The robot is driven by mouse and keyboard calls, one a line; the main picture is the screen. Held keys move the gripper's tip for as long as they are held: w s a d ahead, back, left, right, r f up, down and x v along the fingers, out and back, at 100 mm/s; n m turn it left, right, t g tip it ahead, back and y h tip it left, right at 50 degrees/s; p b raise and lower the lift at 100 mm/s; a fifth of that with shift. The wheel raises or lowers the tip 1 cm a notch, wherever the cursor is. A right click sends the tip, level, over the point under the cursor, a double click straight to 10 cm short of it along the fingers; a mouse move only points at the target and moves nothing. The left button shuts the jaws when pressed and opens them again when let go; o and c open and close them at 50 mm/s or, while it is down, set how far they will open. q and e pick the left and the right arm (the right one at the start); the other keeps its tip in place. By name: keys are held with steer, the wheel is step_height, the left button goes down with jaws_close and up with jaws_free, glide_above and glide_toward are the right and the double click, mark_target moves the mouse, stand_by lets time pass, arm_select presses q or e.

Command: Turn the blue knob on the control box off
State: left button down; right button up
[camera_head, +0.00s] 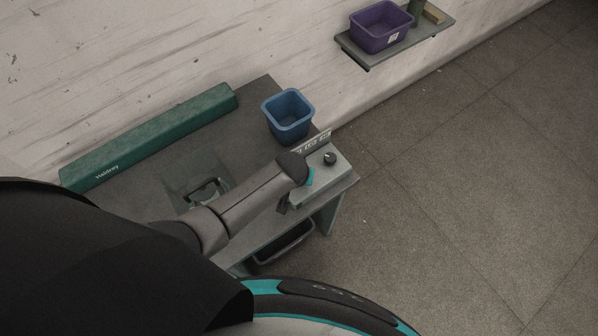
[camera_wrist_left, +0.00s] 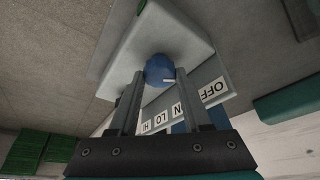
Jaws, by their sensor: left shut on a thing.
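The control box is a pale grey box (camera_head: 336,178) at the right end of the grey bench. It fills the upper middle of the left wrist view (camera_wrist_left: 178,38). The blue knob (camera_wrist_left: 160,67) is on its face, with a small pale mark at its lower right edge. My left gripper (camera_wrist_left: 158,80) is shut on the knob, one finger on each side. Labels beside the knob include OFF (camera_wrist_left: 213,90), LO (camera_wrist_left: 160,118) and HI; another is partly hidden by a finger. My right gripper is out of view.
A blue bin (camera_head: 288,116) and a long green case (camera_head: 150,137) stand on the bench (camera_head: 258,95). A dark bin (camera_head: 285,245) is below. A purple bin (camera_head: 380,27) sits on a wall shelf. The floor at right is clear.

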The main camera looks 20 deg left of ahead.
arm_select(q)
steer(key=shift+n, duration=0.5)
steer(key=shift+c, duration=1.8)
jaws_free()
steer(key=shift+p+v, duration=0.75)
steer(key=shift+v, duration=0.8)
steer(key=v, duration=1.2)
steer(key=shift+d, duration=0.3)
steer(key=shift+s, duration=0.1)
